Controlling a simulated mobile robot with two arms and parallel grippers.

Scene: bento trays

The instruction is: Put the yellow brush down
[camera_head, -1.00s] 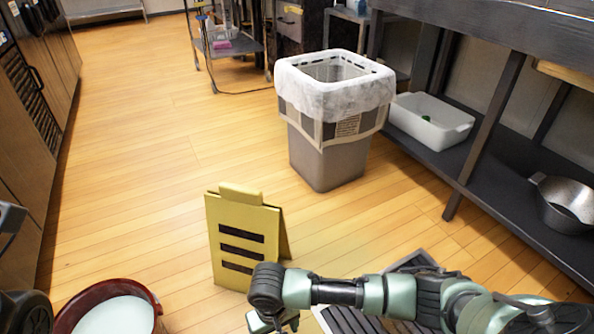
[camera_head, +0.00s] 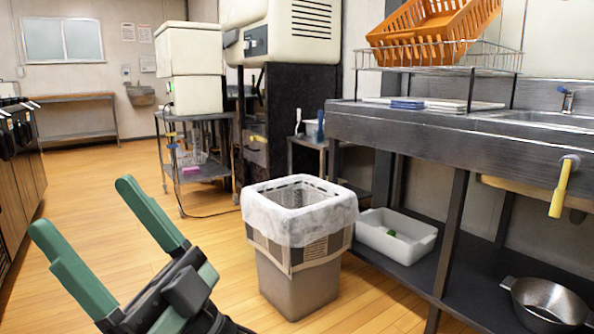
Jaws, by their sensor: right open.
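My right gripper (camera_head: 86,208) is raised at the lower left of the head view, its two green fingers spread apart with nothing between them. A yellow handle-like piece (camera_head: 561,190) hangs at the front edge of the sink counter on the right; I cannot tell whether it is the yellow brush. It is far from my right gripper and not touched by it. My left gripper is not in view.
A lined grey bin (camera_head: 299,275) stands on the floor right of my gripper. A steel counter (camera_head: 440,137) with a lower shelf holding a white tub (camera_head: 374,237) and a metal pot (camera_head: 548,302) runs along the right. Wooden floor is open at the left.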

